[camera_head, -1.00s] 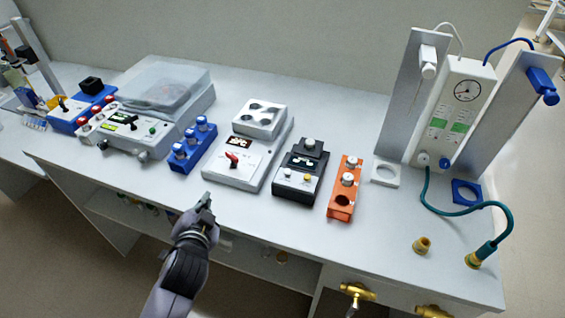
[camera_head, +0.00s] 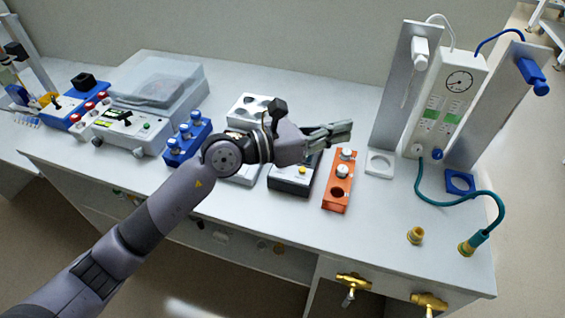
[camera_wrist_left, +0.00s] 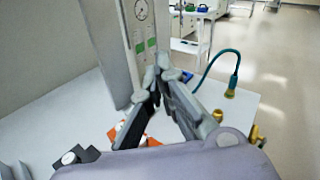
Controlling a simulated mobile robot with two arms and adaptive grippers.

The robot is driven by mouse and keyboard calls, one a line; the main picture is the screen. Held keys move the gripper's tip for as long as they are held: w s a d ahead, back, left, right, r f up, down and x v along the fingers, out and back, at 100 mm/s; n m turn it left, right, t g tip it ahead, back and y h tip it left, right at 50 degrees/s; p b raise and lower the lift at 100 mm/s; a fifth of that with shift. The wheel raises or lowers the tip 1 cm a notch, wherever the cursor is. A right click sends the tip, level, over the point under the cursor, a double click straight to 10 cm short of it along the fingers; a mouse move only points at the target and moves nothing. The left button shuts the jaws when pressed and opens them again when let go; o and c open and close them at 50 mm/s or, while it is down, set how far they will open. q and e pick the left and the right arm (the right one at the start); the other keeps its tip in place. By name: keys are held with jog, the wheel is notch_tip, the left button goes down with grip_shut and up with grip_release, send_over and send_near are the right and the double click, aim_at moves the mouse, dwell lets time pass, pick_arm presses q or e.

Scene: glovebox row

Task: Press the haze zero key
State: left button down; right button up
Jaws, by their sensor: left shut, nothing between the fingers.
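A small black instrument (camera_head: 290,188) with a yellow key (camera_head: 302,171) stands mid-bench. I cannot read any key label, so I cannot tell which one is the haze zero key. My left forearm and wrist cover most of the instrument's top, including the white key seen earlier. My left gripper (camera_head: 343,132) is shut and empty. In the head view its fingertips appear beyond the instrument, above the back of the orange rack. In the left wrist view the closed fingers (camera_wrist_left: 160,82) point toward the white tower. My right gripper is not in view.
The orange rack (camera_head: 336,195) with white-capped vials stands right of the instrument. The white tower (camera_head: 447,105) with gauge, grey panels and teal hose (camera_head: 440,203) is further right. A blue rack (camera_head: 178,155) is at left. Bench front is clear between rack and brass fitting (camera_head: 415,235).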

pick_arm(q)
jog(key=w+a+f+m+t+y, duration=0.1)
jog(key=w+a+f+m+y, duration=0.4)
jog(key=w+a+f+y, duration=0.2)
jog(key=w+a+y, duration=0.2)
jog(key=a+y, duration=0.1)
jog(key=shift+w+f, duration=0.15)
jog(key=shift+f, duration=0.15)
jog(key=shift+f, duration=0.15)
notch_tip(320, 180, down, 8)
jog(key=b, duration=0.3)
jog(key=shift+f+b, duration=0.35)
jog(key=shift+b, duration=0.3)
jog(key=shift+r, duration=0.1)
